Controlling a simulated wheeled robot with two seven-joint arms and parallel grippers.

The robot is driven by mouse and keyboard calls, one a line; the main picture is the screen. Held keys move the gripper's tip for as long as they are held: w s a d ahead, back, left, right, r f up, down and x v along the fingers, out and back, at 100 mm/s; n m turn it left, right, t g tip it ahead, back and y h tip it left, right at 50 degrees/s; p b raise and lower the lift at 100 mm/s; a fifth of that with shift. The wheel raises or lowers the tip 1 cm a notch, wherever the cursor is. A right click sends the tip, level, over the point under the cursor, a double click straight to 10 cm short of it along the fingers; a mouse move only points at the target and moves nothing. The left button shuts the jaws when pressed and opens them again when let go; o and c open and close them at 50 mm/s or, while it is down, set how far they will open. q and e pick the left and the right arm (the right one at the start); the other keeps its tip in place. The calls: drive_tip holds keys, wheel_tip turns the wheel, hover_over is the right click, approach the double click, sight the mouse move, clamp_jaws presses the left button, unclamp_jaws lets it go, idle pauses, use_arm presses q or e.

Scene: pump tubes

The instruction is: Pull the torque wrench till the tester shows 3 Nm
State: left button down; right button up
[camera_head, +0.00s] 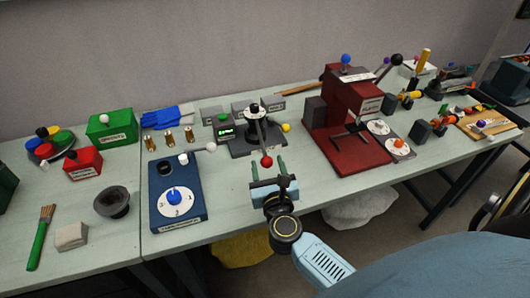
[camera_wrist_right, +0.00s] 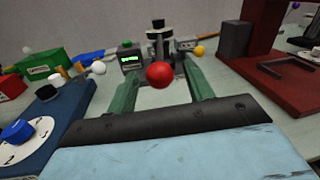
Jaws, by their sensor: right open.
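The torque wrench (camera_head: 263,142) is a slim dark-and-metal lever on the tester (camera_head: 243,148), with a red ball (camera_head: 266,161) at its near end. The tester has a small lit green display (camera_head: 225,131), too small to read; it also shows in the right wrist view (camera_wrist_right: 131,59). My right gripper (camera_head: 269,169) is open just in front of the tester. In the right wrist view, the red ball (camera_wrist_right: 159,75) appears between the two green fingers, near their tips; the fingers do not clasp it. My left gripper is not in view.
A blue box with a dial (camera_head: 178,213) stands left of my right gripper. A red press (camera_head: 345,150) stands to the right. A yellow ball (camera_head: 286,127) sticks out at the tester's right. The table's front edge is close below my gripper.

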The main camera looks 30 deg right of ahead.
sight(265, 153)
drive_tip(key=shift+x, duration=2.25)
clamp_jaws()
